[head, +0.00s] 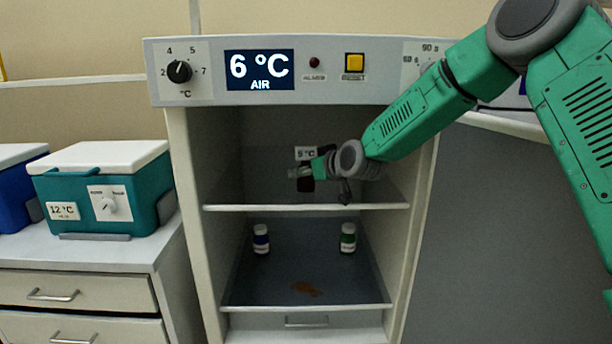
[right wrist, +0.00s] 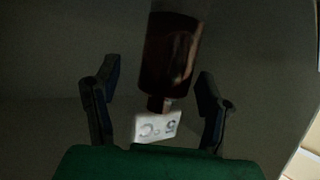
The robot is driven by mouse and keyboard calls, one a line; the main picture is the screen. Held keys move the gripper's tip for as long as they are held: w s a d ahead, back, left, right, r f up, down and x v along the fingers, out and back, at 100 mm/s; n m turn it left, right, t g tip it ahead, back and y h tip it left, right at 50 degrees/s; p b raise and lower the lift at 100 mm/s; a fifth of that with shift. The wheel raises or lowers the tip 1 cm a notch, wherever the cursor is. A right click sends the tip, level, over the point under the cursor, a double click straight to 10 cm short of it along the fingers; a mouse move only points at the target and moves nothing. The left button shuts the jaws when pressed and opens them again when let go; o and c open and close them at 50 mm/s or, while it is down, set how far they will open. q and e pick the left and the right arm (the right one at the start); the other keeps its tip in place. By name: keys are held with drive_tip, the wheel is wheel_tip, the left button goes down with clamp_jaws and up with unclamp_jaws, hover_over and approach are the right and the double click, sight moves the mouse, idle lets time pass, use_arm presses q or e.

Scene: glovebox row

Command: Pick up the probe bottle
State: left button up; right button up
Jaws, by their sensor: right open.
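The probe bottle (right wrist: 172,55) is dark brown with a clearer part at the top edge of the right wrist view. A narrow neck leads to a white tag (right wrist: 157,127) marked in °C; its digit is hard to read. The tag also shows in the head view (head: 306,153), inside the cabinet above the upper shelf. My right gripper (right wrist: 157,105) is open, with one finger on each side of the tag and the bottle beyond the fingertips. My left gripper is out of view.
The upper shelf edge (head: 300,207) runs below my right gripper. The control panel (head: 205,72) overhangs the opening. A teal cooler (head: 110,190) stands left.

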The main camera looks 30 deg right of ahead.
drive_tip(key=shift+w+f, duration=0.15)
drive_tip(key=shift+w, duration=0.25)
drive_tip(key=shift+s+a, duration=0.1)
drive_tip(key=shift+a, duration=0.05)
drive_tip(key=shift+c, duration=0.4)
drive_tip(key=shift+a, duration=0.1)
drive_tip(key=c, duration=1.3)
